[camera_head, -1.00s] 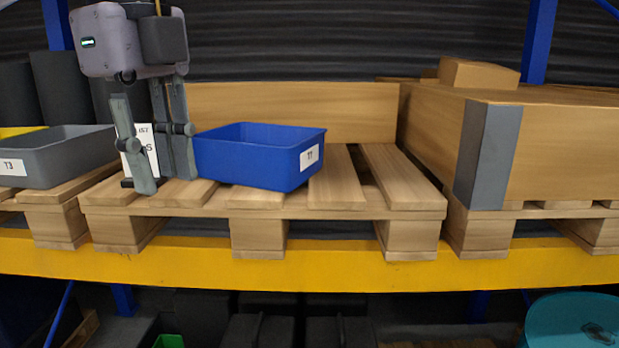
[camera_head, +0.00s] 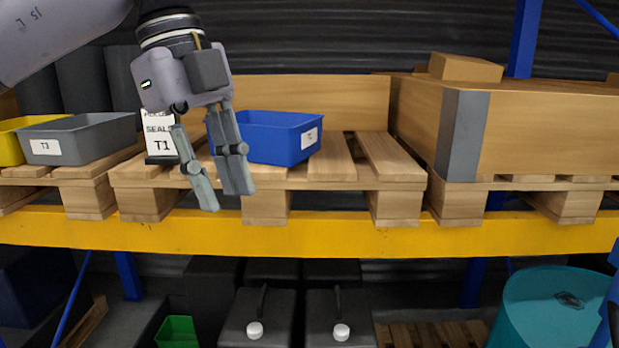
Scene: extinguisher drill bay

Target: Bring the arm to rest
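My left gripper (camera_head: 225,200) hangs from my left arm, which comes in from the upper left. Its two fingers point down and stand a little apart, with nothing between them. They are in front of the wooden pallet and overlap the left end of the blue bin (camera_head: 283,138) in the picture. A white sign reading T1 (camera_head: 160,135) stands upright just left of the fingers. My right gripper is not in view.
A grey bin labelled T3 (camera_head: 82,142) and a yellow bin (camera_head: 10,140) sit at the left. A large wooden crate (camera_head: 540,135) fills the right. A yellow beam (camera_head: 330,232) runs along the shelf front. Below are black cases (camera_head: 258,318), a green bin (camera_head: 177,331) and a teal drum (camera_head: 545,310).

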